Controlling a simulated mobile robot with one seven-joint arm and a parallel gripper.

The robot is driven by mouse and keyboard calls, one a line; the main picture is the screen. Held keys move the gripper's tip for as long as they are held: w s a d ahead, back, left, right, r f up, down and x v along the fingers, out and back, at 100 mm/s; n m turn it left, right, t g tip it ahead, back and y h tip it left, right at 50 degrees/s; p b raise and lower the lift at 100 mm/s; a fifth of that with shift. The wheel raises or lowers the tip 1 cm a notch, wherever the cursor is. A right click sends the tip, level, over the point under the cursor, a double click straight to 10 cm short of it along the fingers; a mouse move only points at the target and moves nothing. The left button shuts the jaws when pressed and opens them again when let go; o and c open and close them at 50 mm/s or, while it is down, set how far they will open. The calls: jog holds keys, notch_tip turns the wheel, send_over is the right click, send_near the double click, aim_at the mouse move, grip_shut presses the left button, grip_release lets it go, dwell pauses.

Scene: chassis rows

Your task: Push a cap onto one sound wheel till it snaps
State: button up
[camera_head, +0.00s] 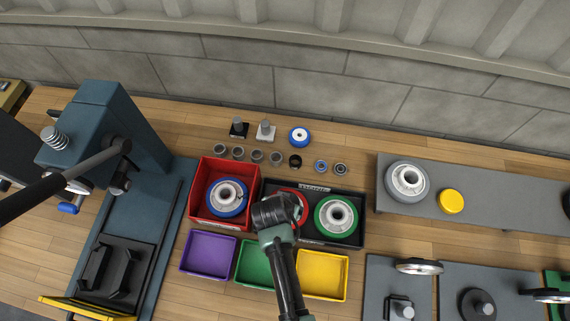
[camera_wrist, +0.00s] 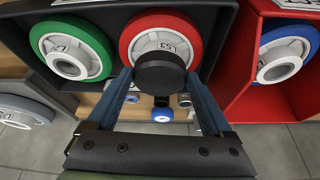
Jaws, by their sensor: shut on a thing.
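My gripper (camera_wrist: 158,84) is shut on a dark round cap-like disc (camera_wrist: 160,68), held between its two fingertips. In the wrist view the disc overlaps the lower edge of a red-rimmed wheel (camera_wrist: 138,38), marked L53; I cannot tell whether they touch. A green-rimmed wheel (camera_head: 337,216) lies beside the red wheel (camera_head: 301,201) in a black tray (camera_head: 313,188). In the head view my arm hides part of the red wheel and the held disc. A blue-rimmed wheel (camera_head: 227,197) lies in a red bin (camera_head: 214,166). A grey wheel (camera_head: 407,181) lies on a grey platform.
A yellow disc (camera_head: 452,201) lies by the grey wheel. Several small rings stand in a row behind the bins, near a small blue wheel (camera_head: 299,136). Purple (camera_head: 209,255), green and yellow (camera_head: 322,273) trays stand in front. A blue press (camera_head: 110,130) stands left.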

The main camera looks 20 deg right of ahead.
jog(key=shift+f+b, duration=0.7)
jog(key=shift+f, duration=0.35)
dwell(1.2)
jog(key=o, duration=1.1)
jog(key=shift+r, duration=0.15)
jog(key=v, duration=1.2)
jog(key=shift+s+a+r, duration=0.15)
jog(key=shift+r, duration=0.15)
